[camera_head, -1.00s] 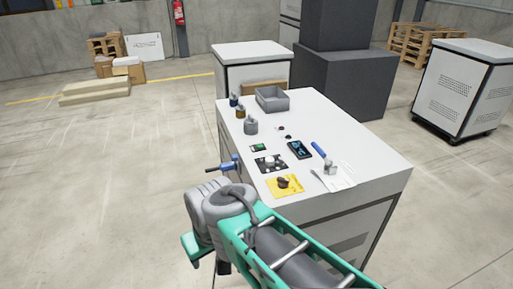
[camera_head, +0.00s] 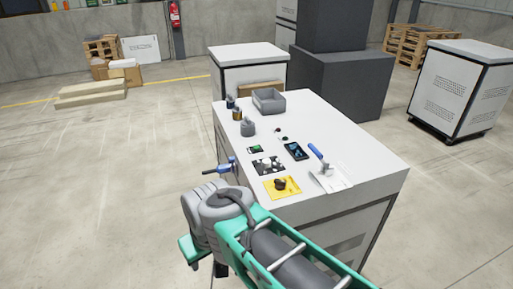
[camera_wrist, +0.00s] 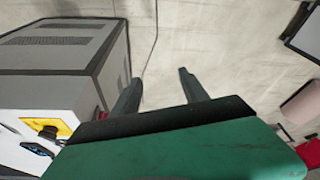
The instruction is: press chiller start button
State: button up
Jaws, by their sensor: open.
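A white cabinet (camera_head: 345,150) stands in front of me with controls on its top. A small dark plate with a green patch (camera_head: 255,149) lies near its left edge, and a black-and-white plate (camera_head: 268,165) sits nearer to me. A yellow plate with a black knob (camera_head: 282,187) is at the near edge; it also shows at left in the wrist view (camera_wrist: 60,124). I cannot tell which part is the chiller start button. My gripper (camera_wrist: 158,84) is open and empty in the wrist view, its fingers pointing past the cabinet over bare floor.
The cabinet top also holds a grey bin (camera_head: 269,102), a dark handheld device (camera_head: 296,151), a blue-handled tool (camera_head: 315,151) and small weights (camera_head: 248,129). A blue handle (camera_head: 220,168) juts from its left side. Floor left of it is free.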

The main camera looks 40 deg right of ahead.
grip_shut()
dwell(0.3)
dwell(1.1)
